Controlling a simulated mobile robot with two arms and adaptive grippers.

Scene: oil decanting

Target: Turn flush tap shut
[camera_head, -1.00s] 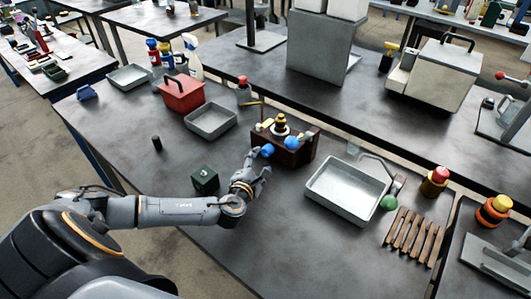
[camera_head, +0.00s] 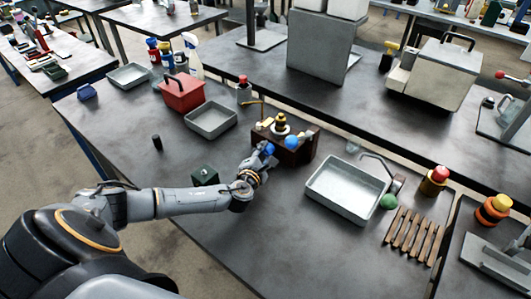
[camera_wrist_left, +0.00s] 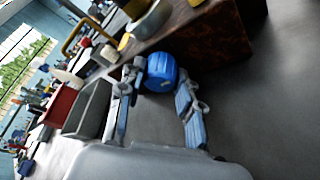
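A dark brown box (camera_head: 298,156) with a stepped yellow and black fitting (camera_head: 280,124) on top stands mid-table. A round blue knob (camera_head: 291,142) shows at its front, and another small blue part (camera_head: 268,149) shows at its left end. My left gripper (camera_head: 264,161) is close beside the box's left end. In the left wrist view, a blue knob (camera_wrist_left: 161,72) lies ahead between the fingertips of my open left gripper (camera_wrist_left: 158,88). I cannot tell whether either finger touches it. Which part is the flush tap is not clear. My right gripper is not in view.
An empty metal tray (camera_head: 345,190) stands right of the box, with a green ball (camera_head: 388,202) beside it. A grey tray (camera_head: 211,121) and a red toolbox (camera_head: 182,93) stand to the left. A dark green block (camera_head: 205,177) sits near my left forearm.

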